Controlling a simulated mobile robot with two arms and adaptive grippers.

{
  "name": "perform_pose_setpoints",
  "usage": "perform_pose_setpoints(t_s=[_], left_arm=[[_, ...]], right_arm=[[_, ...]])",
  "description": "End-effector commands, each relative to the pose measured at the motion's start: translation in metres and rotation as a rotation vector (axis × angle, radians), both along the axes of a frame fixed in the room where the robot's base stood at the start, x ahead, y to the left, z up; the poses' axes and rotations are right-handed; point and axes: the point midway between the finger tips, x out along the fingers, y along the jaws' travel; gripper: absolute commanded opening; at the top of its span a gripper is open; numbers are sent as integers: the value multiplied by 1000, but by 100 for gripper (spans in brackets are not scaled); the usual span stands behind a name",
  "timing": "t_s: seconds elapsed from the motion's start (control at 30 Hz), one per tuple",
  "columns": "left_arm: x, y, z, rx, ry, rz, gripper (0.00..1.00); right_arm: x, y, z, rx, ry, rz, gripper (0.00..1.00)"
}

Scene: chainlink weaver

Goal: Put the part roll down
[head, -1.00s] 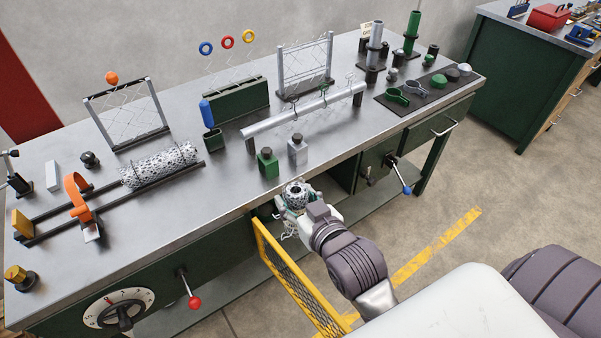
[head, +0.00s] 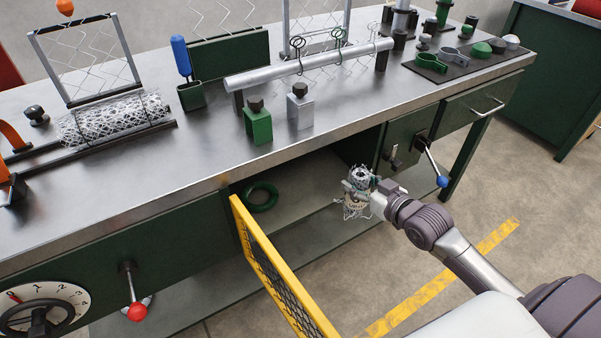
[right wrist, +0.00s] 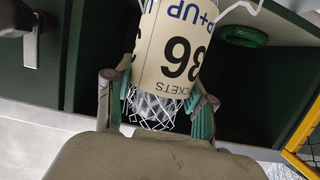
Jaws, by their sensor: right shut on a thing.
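The part roll (right wrist: 178,45) is a short wire-mesh roll with a cream label wrapped around it; the label's print is upside down in the right wrist view. My right gripper (right wrist: 158,92) is shut on it, with one finger on each side and mesh showing between them. In the head view the roll (head: 355,203) and my right gripper (head: 360,184) are small, in front of the open bay under the bench, towards its right side. The roll hangs clear of the bench top. My left gripper is not in view.
The open bay has a shelf (head: 300,208) with a green ring (head: 262,197) on it. A yellow-framed mesh door (head: 270,265) stands open at the left. A blue-knobbed lever (head: 432,165) sticks out at the right. Another mesh roll (head: 115,116) lies on the bench top.

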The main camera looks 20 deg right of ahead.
Motion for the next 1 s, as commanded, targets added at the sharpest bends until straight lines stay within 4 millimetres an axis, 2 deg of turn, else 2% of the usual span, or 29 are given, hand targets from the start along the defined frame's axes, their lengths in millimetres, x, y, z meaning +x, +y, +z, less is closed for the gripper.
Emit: perform_pose_setpoints(t_s=[0.2,0.4,0.67,0.87,1.0], left_arm=[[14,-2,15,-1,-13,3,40],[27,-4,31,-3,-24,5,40],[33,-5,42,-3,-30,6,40],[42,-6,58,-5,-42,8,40],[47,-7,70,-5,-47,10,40]], right_arm=[[60,9,3,3,-8,-1,14],[106,16,3,1,-5,0,14],[130,20,2,1,-2,1,14],[163,24,2,2,-4,0,14],[162,24,-14,0,2,0,14]])
